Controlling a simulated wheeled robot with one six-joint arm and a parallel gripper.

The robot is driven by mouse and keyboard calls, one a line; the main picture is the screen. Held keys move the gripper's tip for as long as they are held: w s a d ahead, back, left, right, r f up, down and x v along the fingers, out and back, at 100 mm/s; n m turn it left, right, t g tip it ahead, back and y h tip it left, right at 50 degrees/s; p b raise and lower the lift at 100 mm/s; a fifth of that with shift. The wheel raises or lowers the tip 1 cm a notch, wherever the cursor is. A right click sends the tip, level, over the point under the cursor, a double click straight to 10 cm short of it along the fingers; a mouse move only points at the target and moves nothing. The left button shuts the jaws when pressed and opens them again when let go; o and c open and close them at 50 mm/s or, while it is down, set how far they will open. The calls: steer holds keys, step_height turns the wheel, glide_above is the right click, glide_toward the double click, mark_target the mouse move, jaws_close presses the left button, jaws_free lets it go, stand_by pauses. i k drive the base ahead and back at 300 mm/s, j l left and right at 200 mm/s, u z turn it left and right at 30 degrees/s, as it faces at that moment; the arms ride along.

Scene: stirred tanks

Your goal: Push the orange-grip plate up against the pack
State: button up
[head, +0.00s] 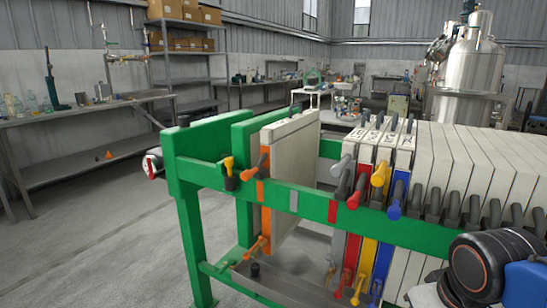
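The orange-grip plate (292,160) is a pale upright slab with an orange front edge and orange grips. It hangs on the green rail at the left, close beside the green upright head plate (243,145). The pack (460,160) is a row of pale upright plates at the right; its left end has grey, red, yellow and blue grips. A clear gap lies between the orange-grip plate and the pack. My gripper is not in view; a black and blue part of my arm shows at the bottom right, in front of the pack's lower right.
The green rail (317,207) runs along the front, with orange, grey and red marks. A yellow and black handle (229,172) sits at its left end. Grey floor is open at the left. Benches, a shelf with boxes and a steel tank (468,75) stand behind.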

mark_target(293, 158)
steer(key=z, duration=4.25)
steer(key=k+j, duration=0.2)
steer(key=k, duration=0.35)
steer(key=k+j+z, duration=0.15)
steer(key=k, duration=0.4)
steer(key=k+u, duration=0.2)
steer(key=k, duration=0.55)
steer(key=k+u, duration=0.2)
steer(key=k, duration=0.55)
steer(key=k+j+u, duration=0.1)
steer(key=u, duration=1.9)
steer(key=k+u, duration=0.15)
steer(key=k, duration=0.2)
steer(key=k+j+u, duration=0.1)
steer(key=k, duration=0.25)
steer(key=j, duration=0.05)
